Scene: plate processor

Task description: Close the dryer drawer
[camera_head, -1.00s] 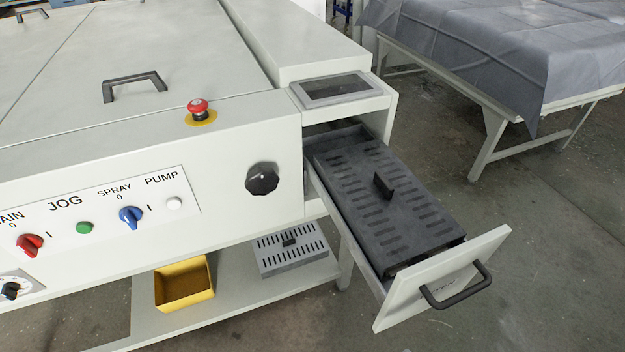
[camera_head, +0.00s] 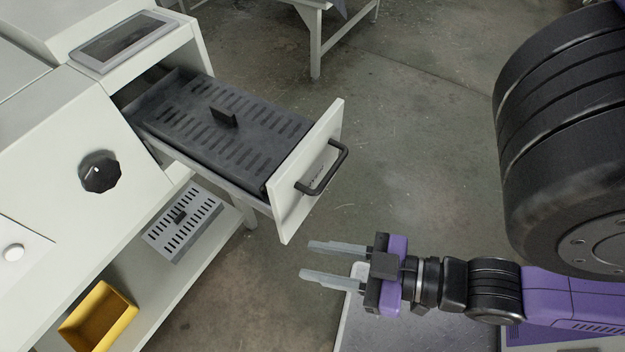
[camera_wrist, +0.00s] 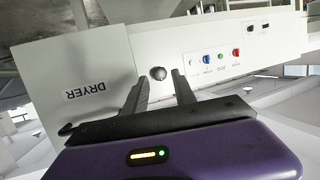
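The dryer drawer (camera_head: 303,178) is pulled well out of the white machine in the head view. It has a white front panel with a black bar handle (camera_head: 323,170). A dark slotted tray with a small upright grip (camera_head: 224,117) lies inside it. My gripper (camera_head: 306,260) is open and empty, below and to the right of the drawer front, apart from it, with its two fingers pointing left. In the wrist view, the drawer front labelled DRYER (camera_wrist: 90,92) shows upside down to the left of the fingers (camera_wrist: 158,80).
The machine's body (camera_head: 60,140) with a black knob (camera_head: 100,171) stands at left. A yellow bin (camera_head: 98,318) and a grey slotted tray (camera_head: 184,222) sit on its lower shelf. A table leg (camera_head: 315,45) stands at the top. The floor right of the drawer is clear.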

